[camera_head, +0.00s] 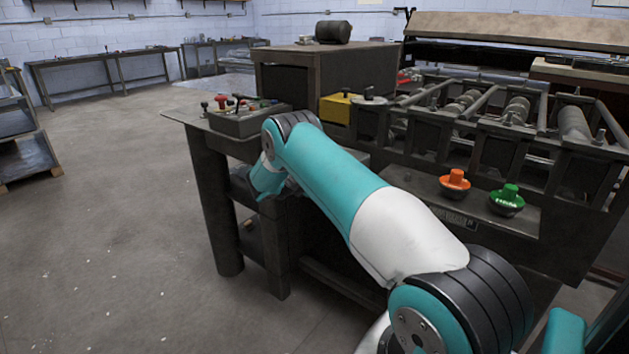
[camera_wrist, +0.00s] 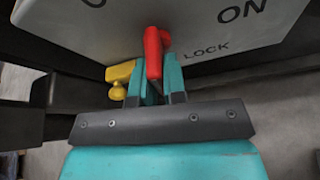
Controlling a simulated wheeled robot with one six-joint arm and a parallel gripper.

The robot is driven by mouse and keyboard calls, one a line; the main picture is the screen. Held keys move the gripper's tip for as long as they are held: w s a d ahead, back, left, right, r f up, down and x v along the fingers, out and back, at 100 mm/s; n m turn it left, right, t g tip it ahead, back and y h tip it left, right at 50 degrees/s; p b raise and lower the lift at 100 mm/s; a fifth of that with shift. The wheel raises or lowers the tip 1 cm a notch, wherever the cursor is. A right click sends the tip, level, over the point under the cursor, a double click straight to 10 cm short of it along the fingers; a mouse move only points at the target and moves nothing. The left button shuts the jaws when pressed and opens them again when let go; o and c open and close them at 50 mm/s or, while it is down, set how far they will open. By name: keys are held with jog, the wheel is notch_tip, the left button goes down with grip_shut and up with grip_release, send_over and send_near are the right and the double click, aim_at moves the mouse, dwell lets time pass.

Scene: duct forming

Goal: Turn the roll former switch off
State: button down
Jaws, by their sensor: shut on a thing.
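In the wrist view, a red switch handle (camera_wrist: 153,50) stands out from a grey switch panel (camera_wrist: 205,28). The panel reads "ON" at the right and "LOCK" near the handle, with part of another letter at the upper left. My gripper (camera_wrist: 154,78) has its two teal fingers on either side of the handle and is shut on it. A yellow piece (camera_wrist: 121,72) sits just left of the fingers. In the head view, my arm reaches to the left side of the roll former (camera_head: 500,130); the gripper and switch are hidden there.
The roll former's front has an orange button (camera_head: 454,183) and a green button (camera_head: 507,198). A control box (camera_head: 240,122) with small levers stands on the table's left end. Thick table legs (camera_head: 222,205) are close to my arm.

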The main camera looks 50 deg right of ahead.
jog(key=shift+f+n+g, duration=0.1)
jog(key=shift+n+g, duration=0.6)
jog(key=shift+n, duration=0.4)
jog(key=shift+b, duration=0.3)
jog(key=c, duration=1.2)
grip_release()
jog(key=shift+a, duration=0.1)
jog(key=v, duration=1.7)
jog(key=shift+a+p, duration=0.15)
jog(key=shift+p, duration=0.15)
jog(key=shift+w, duration=0.1)
